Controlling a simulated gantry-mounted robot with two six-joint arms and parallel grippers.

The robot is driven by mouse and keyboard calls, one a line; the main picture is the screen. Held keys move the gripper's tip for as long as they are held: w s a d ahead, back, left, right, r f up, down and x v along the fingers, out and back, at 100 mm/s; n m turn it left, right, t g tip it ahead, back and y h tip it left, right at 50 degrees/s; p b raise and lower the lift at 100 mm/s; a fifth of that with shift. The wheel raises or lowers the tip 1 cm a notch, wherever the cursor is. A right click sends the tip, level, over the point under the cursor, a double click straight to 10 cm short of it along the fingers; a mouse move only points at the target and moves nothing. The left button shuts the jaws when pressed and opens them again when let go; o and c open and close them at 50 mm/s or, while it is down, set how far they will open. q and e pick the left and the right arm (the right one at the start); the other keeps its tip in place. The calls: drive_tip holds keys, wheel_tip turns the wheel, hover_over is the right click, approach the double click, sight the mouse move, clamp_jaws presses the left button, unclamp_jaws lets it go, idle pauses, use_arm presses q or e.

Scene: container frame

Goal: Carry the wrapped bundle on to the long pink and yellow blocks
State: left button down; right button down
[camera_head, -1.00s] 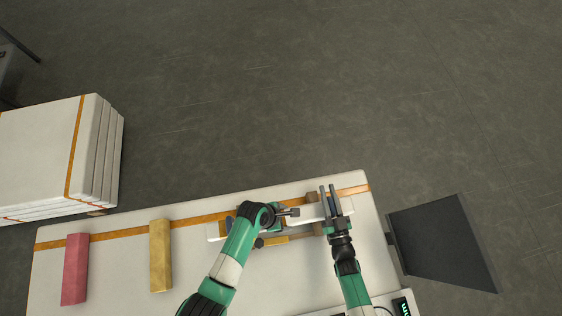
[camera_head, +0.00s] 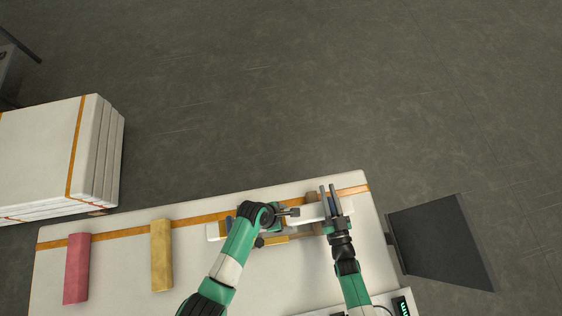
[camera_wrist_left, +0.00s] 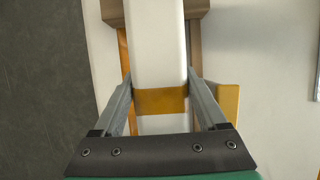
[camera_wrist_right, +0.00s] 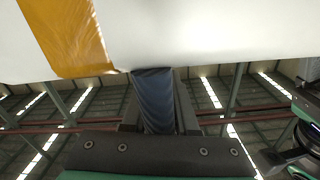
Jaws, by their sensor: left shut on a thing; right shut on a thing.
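The wrapped bundle (camera_head: 310,212) is long and white with yellow-orange bands, at the right part of the white table in the head view. My left gripper (camera_wrist_left: 160,88) is shut across it; the left wrist view shows a finger on each side by a band (camera_wrist_left: 160,101). In the head view my left wrist hides its middle. My right gripper (camera_head: 329,190) is at its right end, shut on a dark blue piece (camera_wrist_right: 153,98) against the bundle's edge. The long pink block (camera_head: 77,268) and long yellow block (camera_head: 161,255) lie apart on the left, both bare on top.
The white table (camera_head: 120,270) has an orange stripe near its far edge. A brown block (camera_head: 313,198) sits by the bundle's right end. A stack of white slabs (camera_head: 40,150) stands at far left, a dark panel (camera_head: 440,240) at right. The table between yellow block and bundle is clear.

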sight(285, 217)
use_arm(q)
drive_tip(key=shift+r+p, duration=1.9)
drive_tip(key=shift+r, duration=0.4)
